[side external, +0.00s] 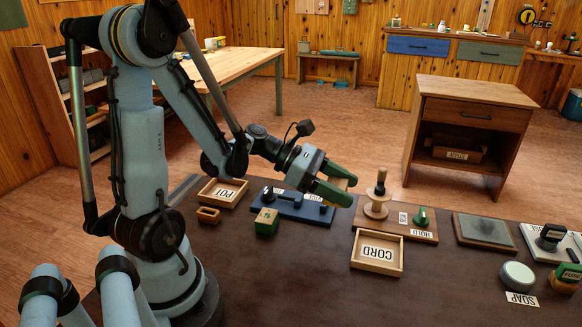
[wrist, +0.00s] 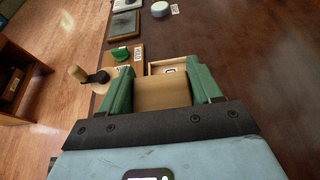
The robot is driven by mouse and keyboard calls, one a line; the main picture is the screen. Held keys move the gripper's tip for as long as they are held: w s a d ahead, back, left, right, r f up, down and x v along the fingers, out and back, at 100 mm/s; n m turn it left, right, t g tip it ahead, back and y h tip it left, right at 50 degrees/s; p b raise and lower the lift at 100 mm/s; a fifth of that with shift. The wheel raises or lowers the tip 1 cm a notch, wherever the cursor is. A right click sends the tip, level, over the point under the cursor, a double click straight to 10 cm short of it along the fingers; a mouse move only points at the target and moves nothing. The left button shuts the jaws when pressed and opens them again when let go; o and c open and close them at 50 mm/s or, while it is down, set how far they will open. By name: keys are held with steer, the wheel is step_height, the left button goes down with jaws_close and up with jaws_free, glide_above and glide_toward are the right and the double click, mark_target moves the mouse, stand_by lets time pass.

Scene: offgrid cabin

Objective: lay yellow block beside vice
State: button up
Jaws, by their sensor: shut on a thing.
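My gripper (side external: 338,181) has green fingers shut on a pale yellowish-tan block, which I take for the yellow block (wrist: 162,92). It fills the space between the fingers in the wrist view, and only part of it shows in the side view. My gripper holds it above the table, over the gap between a blue base and a wooden spool board. The blue base (side external: 318,216) carries a dark fixture with a handle and labels. It looks like the vice, but my gripper partly covers it and I cannot be sure.
A green block with a tan top (side external: 267,222) stands in front of the blue base. The POT tray (side external: 236,183) and CORD tray (side external: 377,266) lie on either side. The spool board (side external: 412,228) has an upright peg and green knob. Bare brown table lies in front.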

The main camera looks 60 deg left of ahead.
steer(key=shift+w, duration=0.1)
steer(key=w+d+r+n+t+y, duration=0.2)
steer(key=r+n+y, duration=0.3)
steer(key=r, duration=1.2)
steer(key=shift+w+d+r+n+t+y, duration=0.2)
steer(key=shift+w+n+t+y, duration=0.1)
steer(key=shift+w+t, duration=0.35)
steer(key=shift+f, duration=0.15)
